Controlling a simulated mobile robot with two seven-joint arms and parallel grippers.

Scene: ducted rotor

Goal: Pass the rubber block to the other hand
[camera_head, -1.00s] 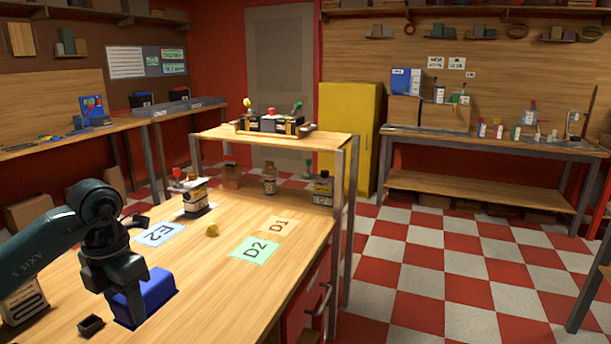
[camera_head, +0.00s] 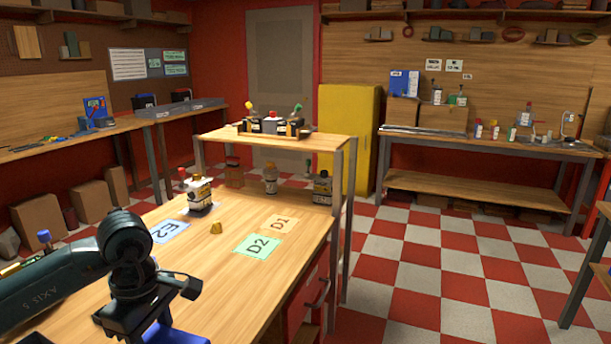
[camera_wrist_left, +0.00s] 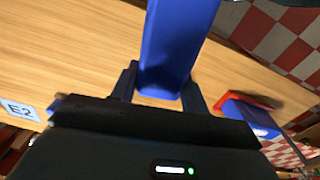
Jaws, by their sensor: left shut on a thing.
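The rubber block is a blue block (camera_wrist_left: 172,45) between the two fingers of my left gripper (camera_wrist_left: 160,88) in the left wrist view. The fingers press on its opposite sides, and its far end runs out of the top of the picture. In the head view my left gripper (camera_head: 148,322) is at the lower left, over the near part of the table. Only part of the blue block (camera_head: 178,336) shows below it, cut off by the bottom edge. My right gripper cannot be made out in either view.
The wooden table (camera_head: 235,285) carries an E2 card (camera_head: 171,231), a D2 card (camera_head: 258,247), a D1 card (camera_head: 279,224), a small yellow piece (camera_head: 216,228) and a bottle (camera_head: 199,196). A raised shelf (camera_head: 305,142) stands at its far end. The middle is clear.

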